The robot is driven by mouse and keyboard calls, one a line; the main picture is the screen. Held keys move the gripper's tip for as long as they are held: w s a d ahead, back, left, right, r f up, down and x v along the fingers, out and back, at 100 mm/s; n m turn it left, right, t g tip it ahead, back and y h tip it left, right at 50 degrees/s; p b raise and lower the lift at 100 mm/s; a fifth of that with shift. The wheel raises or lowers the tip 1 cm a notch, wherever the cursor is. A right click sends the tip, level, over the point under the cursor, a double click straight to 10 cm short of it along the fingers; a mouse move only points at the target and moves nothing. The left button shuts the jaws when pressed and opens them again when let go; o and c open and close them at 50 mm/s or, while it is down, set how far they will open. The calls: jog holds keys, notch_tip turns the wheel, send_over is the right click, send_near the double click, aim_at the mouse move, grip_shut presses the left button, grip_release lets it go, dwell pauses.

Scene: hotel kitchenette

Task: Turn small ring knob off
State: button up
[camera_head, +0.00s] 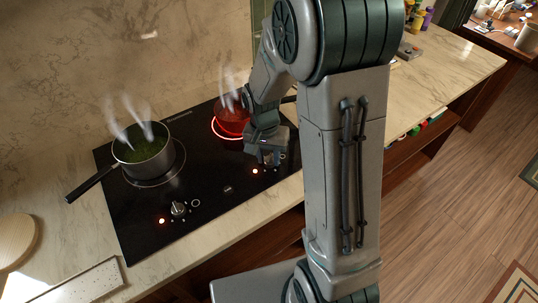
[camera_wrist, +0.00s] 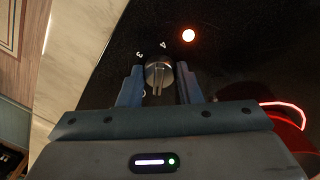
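The small ring knob (camera_wrist: 158,73) is a round silver knob on the black cooktop (camera_head: 215,188), with printed digits "3" and "4" near it. In the wrist view it sits between the two fingers of my gripper (camera_wrist: 160,88), which are open with a narrow gap on each side. A red light (camera_wrist: 188,35) glows beside it. In the head view my gripper (camera_head: 268,155) is low over the right front of the cooktop and mostly hides that knob. The right ring (camera_head: 216,133) glows red under a steaming pot of red food (camera_head: 231,120).
A steaming pot of green food (camera_head: 142,150) stands on the left ring, its handle pointing front left. A second knob (camera_head: 178,208) with a lit red light (camera_head: 162,221) is at the left front. A round wooden board (camera_head: 14,240) lies far left. The right counter (camera_head: 450,70) is mostly clear.

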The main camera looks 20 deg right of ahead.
jog(key=shift+c, duration=1)
jog(key=shift+n, duration=0.3)
jog(key=n+b, duration=0.1)
jog(key=n, duration=0.3)
jog(key=shift+b, duration=0.4)
jog(key=n, duration=0.3)
jog(key=shift+d+n+t+b, duration=0.1)
jog(key=shift+n+t+b, duration=0.2)
jog(key=shift+n, duration=0.1)
jog(key=shift+r+n, duration=0.1)
jog(key=shift+n, duration=1.6)
jog(key=o, duration=0.7)
